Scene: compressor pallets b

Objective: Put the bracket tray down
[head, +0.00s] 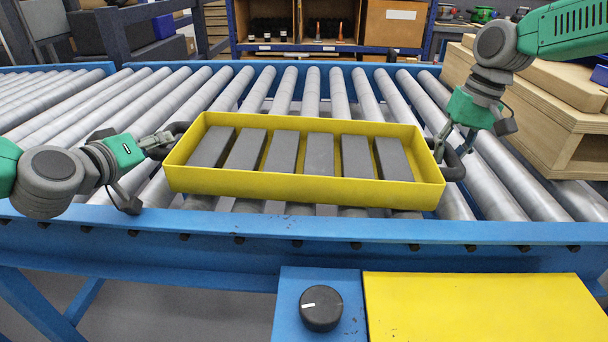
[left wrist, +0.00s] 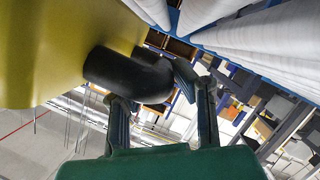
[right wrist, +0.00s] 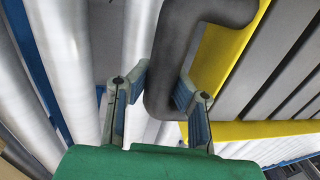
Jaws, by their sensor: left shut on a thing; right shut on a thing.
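The yellow bracket tray (head: 300,188) holds several dark grey bars in a row and is over the roller conveyor in the head view. Whether its underside touches the rollers cannot be told. My left gripper (head: 160,146) is shut on the black handle at the tray's left end. That handle (left wrist: 125,75) shows between the fingers (left wrist: 160,90) in the left wrist view. My right gripper (head: 452,150) is at the black handle (head: 455,165) on the right end. In the right wrist view the fingers (right wrist: 155,90) are around this handle (right wrist: 175,60).
The blue conveyor rail (head: 300,228) runs along the front, with a black knob (head: 321,308) and a yellow panel (head: 480,305) before it. A wooden crate (head: 540,110) stands at the right. Bare rollers (head: 90,105) lie to the left, and shelving (head: 330,25) stands behind.

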